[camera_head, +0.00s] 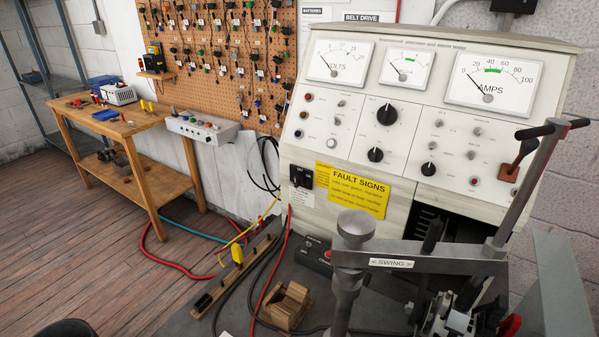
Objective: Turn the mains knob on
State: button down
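The test bench's sloped cream panel (330,110) stands at the right. A black rotary switch (301,176) sits low on its left side, beside a yellow "FAULT SIGNS" label (352,190). It may be the mains knob, but the small print near it is unreadable and its setting cannot be told. Other round black knobs sit higher up: a large one (387,114), one below it (375,154) and one to the right (428,169). The volts meter (338,63) and amps meter (492,82) needles point low and left. My gripper is not in view.
A grey swing arm (420,262) on a post stands in front of the panel's lower right.

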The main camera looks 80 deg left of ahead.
aim_at(298, 180)
jog(key=l+u, duration=0.15)
jog(key=u, duration=0.3)
jog(key=i+l+u, duration=0.1)
jog(key=u, duration=0.35)
jog(key=l+u, duration=0.2)
jog(key=u, duration=0.75)
jog(key=j, duration=0.25)
jog(key=i+j, duration=0.1)
jog(key=j, duration=0.15)
jog(key=k+j+u, duration=0.15)
jog(key=k, duration=0.25)
jog(key=i+j+u, duration=0.45)
jog(key=i+j+z, duration=0.15)
jog(key=j, duration=0.15)
jog(key=j+z, duration=0.15)
jog(key=j, duration=0.15)
jog(key=i, duration=0.05)
